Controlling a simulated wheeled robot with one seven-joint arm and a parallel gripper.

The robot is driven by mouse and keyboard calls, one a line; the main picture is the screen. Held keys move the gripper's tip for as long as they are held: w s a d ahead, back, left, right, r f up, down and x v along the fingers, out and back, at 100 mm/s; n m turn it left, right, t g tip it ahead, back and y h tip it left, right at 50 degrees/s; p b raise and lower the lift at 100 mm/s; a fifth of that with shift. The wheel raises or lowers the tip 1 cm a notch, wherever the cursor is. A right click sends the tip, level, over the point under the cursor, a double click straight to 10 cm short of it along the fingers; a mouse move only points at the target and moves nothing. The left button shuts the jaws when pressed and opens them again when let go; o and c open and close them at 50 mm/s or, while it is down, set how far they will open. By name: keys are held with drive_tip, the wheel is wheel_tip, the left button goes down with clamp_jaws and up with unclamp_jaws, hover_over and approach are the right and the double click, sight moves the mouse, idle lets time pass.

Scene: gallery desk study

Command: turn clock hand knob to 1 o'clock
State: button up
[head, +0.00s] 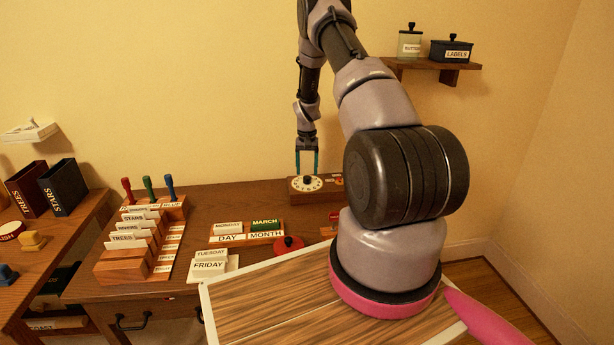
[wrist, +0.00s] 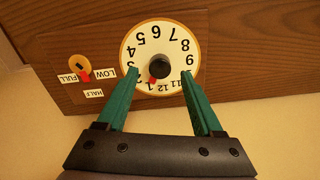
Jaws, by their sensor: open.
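The clock dial (wrist: 183,49) is a cream disc with black numbers on a wooden box, seen upside down in the wrist view. It also shows at the back of the desk in the head view (head: 298,186). A round black knob (wrist: 160,66) sits at its centre, and its red pointer (wrist: 152,79) points at or very near the 1. My gripper (wrist: 159,72) is open, with one teal finger on each side of the knob and a gap to it on both sides. In the head view my gripper (head: 307,172) points down over the dial. I cannot tell the fingertips' height above it.
A smaller yellow dial (wrist: 79,63) with a red pointer and FULL, LOW and HALF labels sits beside the clock on the same box (wrist: 110,45). Day and month cards (head: 247,238), a red round object (head: 289,243) and a card rack (head: 135,262) stand on the desk.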

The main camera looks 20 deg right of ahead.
wheel_tip(320, 180, up, 8)
drive_tip(key=shift+f, duration=0.25)
idle(0.4)
wheel_tip(320, 180, up, 13)
drive_tip(key=t, duration=0.1)
hover_over(307, 177)
drive_tip(key=s+a, duration=0.2)
drive_tip(key=a, duration=0.2)
drive_tip(key=s+a+r+t, duration=0.1)
drive_tip(key=s+a+r, duration=0.25)
drive_tip(key=r, duration=0.45)
drive_tip(key=s+a+r+t, duration=0.1)
drive_tip(key=s+a+r, duration=0.1)
drive_tip(key=s+r, duration=0.4)
drive_tip(key=s+a+r+t, duration=0.1)
drive_tip(key=s+a+r, duration=0.2)
drive_tip(key=s, duration=0.5)
drive_tip(key=s+a+r+n+t+y, duration=0.1)
drive_tip(key=s+a+r, duration=0.2)
drive_tip(key=s, duration=0.6)
drive_tip(key=s+a+r+t+y, duration=0.1)
drive_tip(key=s+a+r+t, duration=0.1)
drive_tip(key=s+r, duration=0.4)
drive_tip(key=shift+s+a, duration=0.55)
drive_tip(key=shift+s, duration=0.7)
drive_tip(key=shift+r, duration=0.1)
